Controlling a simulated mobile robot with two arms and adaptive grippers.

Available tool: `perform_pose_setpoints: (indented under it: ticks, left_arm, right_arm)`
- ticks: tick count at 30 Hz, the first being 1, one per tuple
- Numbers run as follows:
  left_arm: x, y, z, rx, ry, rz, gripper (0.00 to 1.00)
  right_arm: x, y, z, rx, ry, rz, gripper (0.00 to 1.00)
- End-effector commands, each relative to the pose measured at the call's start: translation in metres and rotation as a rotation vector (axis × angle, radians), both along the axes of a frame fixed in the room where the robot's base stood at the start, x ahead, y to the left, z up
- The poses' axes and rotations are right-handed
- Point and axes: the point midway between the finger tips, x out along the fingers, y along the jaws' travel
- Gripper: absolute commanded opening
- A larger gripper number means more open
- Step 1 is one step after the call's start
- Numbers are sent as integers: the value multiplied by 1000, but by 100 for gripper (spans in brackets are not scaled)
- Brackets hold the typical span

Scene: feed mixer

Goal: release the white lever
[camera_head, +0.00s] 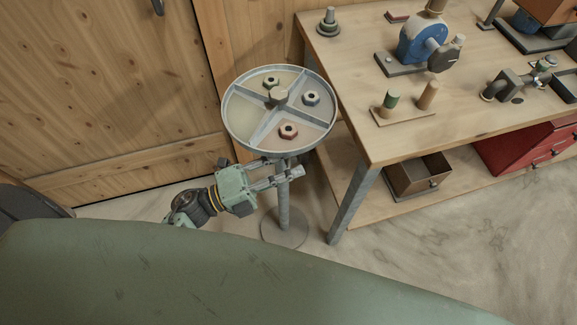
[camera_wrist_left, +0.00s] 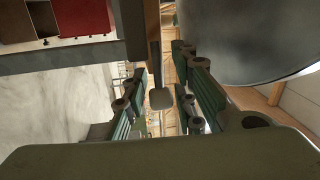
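The round grey feed tray (camera_head: 228,112) stands on a post (camera_head: 284,210) with a round foot. My left gripper (camera_head: 283,175) is just below the tray's front rim, close to the post. A small pale piece, which looks like the white lever (camera_head: 298,171), shows at its fingertips. The fingers stand apart, with a narrow gap visible on each side of the block. The lever's root is hidden. My right gripper is not in view.
A wooden wall (camera_head: 100,90) is behind. Floor is clear in front of the bench.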

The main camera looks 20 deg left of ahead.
Motion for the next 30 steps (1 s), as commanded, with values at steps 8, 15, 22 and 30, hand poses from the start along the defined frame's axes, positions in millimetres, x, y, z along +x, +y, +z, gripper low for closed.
perform_pose_setpoints:
  ticks: [8, 15, 22, 30]
  left_arm:
    - [0, 0, 0, 0, 0, 0, 0]
    - [0, 1, 0, 0, -3, -8, 0]
    - [0, 7, -3, 6, -6, -130, 0]
    - [-1, 13, -1, 0, -5, -275, 0]
  right_arm:
    - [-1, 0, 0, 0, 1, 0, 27]
    - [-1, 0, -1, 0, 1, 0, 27]
    - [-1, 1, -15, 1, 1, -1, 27]
    - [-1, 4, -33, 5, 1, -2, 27]
